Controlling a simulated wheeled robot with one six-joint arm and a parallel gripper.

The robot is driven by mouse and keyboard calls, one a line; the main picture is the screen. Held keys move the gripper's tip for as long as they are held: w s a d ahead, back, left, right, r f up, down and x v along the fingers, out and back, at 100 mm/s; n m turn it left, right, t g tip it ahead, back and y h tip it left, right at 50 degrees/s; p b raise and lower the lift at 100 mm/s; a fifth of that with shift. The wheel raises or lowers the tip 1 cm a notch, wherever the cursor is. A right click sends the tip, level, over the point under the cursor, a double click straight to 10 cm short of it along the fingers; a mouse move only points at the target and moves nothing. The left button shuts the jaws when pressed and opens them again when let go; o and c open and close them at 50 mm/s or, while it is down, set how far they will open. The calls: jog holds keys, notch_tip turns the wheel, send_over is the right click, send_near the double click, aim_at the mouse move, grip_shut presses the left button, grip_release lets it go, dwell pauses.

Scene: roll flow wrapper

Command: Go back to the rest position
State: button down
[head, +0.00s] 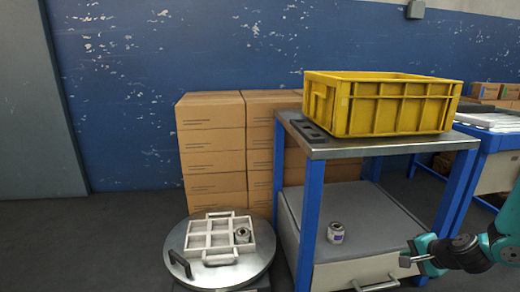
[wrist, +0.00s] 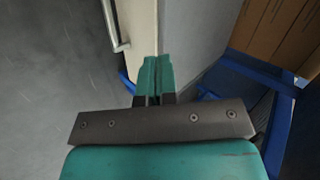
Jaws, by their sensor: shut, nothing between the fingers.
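My gripper (head: 411,261) is at the lower right in the head view, in front of the drawer (head: 362,272) under the blue-framed table. Its teal fingers show shut and empty in the wrist view (wrist: 155,75). The drawer has a bar handle (head: 377,285), which also shows in the wrist view (wrist: 113,28). I cannot tell whether the fingers touch the drawer front. A small can (head: 335,232) stands on the grey surface above the drawer. A white divided tray (head: 207,257) lies on the round metal top, with a can (head: 242,235) in its right part.
A yellow crate (head: 395,116) stands on the blue-framed table (head: 330,149). Stacked cardboard boxes (head: 211,146) stand behind the round metal top (head: 195,277). Another blue table (head: 500,137) with white sheets is at the right. The floor (head: 90,240) at the left is clear.

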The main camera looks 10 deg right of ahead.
jog(key=s+a+r+n+g+y+p, duration=0.2)
jog(key=a+r+n+g+y+p, duration=0.3)
jog(key=a+r+n, duration=1.4)
jog(key=s+a+r+n+g+h+p, duration=0.2)
jog(key=s+a+r+n+g+p, duration=0.15)
jog(key=s+a+r, duration=1.45)
notch_tip(320, 180, up, 37)
jog(key=s+p, duration=0.2)
jog(key=p, duration=3.6)
jog(key=shift+d+g+p, duration=0.3)
jog(key=shift+g, duration=0.05)
